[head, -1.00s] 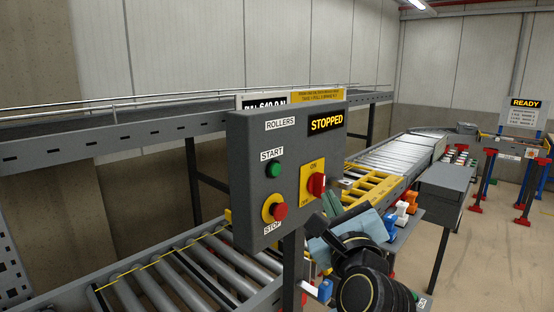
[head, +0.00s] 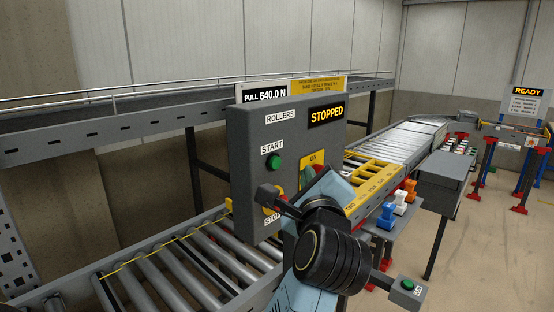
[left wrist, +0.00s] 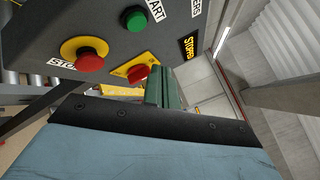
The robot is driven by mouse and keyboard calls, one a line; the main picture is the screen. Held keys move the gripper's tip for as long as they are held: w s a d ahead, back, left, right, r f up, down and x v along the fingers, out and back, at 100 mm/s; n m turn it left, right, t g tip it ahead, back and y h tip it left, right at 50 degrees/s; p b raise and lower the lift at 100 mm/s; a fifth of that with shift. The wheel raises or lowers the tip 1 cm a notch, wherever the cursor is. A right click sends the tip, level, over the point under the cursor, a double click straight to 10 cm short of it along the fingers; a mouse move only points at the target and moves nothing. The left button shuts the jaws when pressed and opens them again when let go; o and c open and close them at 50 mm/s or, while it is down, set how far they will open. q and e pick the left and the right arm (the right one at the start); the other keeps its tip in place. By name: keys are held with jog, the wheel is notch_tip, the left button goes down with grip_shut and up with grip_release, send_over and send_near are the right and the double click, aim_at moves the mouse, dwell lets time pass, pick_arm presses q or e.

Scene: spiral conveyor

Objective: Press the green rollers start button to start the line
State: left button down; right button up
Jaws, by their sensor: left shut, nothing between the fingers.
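The grey control panel (head: 240,130) stands over the rollers, with a display (head: 326,115) reading STOPPED. The round green start button (head: 275,162) sits under the START label and also shows at the top of the left wrist view (left wrist: 134,18). My left gripper (head: 307,176) is shut and empty, in front of the panel, right of and slightly below the green button and apart from it. Its dark green fingers show in the left wrist view (left wrist: 165,88). The red stop button (left wrist: 88,56) is mostly hidden by my arm in the head view.
A red rotary switch (left wrist: 140,72) on a yellow plate lies close to my fingers. The roller conveyor (head: 150,285) runs below. A small box with a green button (head: 407,285) is at lower right. Orange, white and blue pieces (head: 400,205) stand right of the arm.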

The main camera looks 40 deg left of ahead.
aim_at(276, 163)
pick_arm(q)
jog(key=shift+w+a, duration=0.2)
jog(key=shift+a, duration=2.1)
jog(key=shift+a, duration=0.1)
jog(key=shift+a, duration=0.3)
jog(key=shift+a, duration=0.45)
dwell(0.8)
jog(key=shift+d, duration=0.85)
